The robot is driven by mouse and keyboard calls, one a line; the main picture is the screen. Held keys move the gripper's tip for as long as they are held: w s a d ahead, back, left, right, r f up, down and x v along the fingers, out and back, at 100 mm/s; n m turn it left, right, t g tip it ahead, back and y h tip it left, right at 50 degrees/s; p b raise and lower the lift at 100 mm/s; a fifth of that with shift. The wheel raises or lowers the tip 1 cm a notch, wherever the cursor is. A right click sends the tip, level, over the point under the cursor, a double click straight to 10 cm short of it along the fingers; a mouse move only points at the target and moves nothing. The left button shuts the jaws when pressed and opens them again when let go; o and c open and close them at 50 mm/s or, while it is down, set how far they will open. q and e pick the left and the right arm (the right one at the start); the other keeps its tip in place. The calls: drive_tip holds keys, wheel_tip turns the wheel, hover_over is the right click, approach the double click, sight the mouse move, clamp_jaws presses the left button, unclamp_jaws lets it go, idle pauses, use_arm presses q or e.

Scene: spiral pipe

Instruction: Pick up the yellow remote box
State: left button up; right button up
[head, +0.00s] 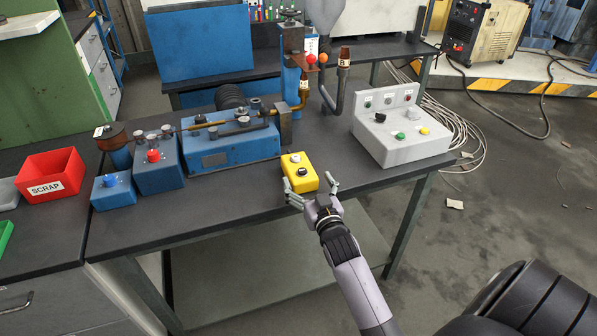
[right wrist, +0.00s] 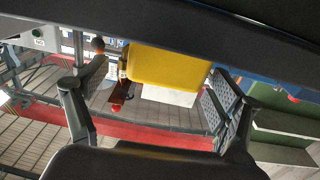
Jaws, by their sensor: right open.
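The yellow remote box (head: 299,173) sits near the front edge of the dark workbench in the head view, with buttons on its top. It also shows as a yellow block (right wrist: 165,68) in the right wrist view, between the two fingers. My right gripper (head: 312,188) is open at the near side of the box, one finger to its left front and one to its right. In the right wrist view the open gripper (right wrist: 155,105) has a finger on each side of the box. I cannot tell whether either touches it. My left gripper is out of view.
The workbench (head: 230,205) has clear room left of the box. A blue machine (head: 222,148) stands behind it, and a grey control panel (head: 402,138) to its right. Blue button boxes (head: 160,165) and a red scrap bin (head: 52,175) are at the left.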

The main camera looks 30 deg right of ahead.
sight(299, 167)
drive_tip(key=shift+a+x, duration=0.1)
drive_tip(key=shift+x, duration=1.45)
drive_tip(key=shift+a+x, duration=0.15)
drive_tip(key=shift+x, duration=1.35)
drive_tip(key=shift+r, duration=0.1)
drive_tip(key=c, duration=1.4)
drive_tip(key=shift+o, duration=0.2)
drive_tip(key=shift+r, duration=0.1)
wheel_tip(299, 167, up, 20)
drive_tip(key=shift+p, duration=1)
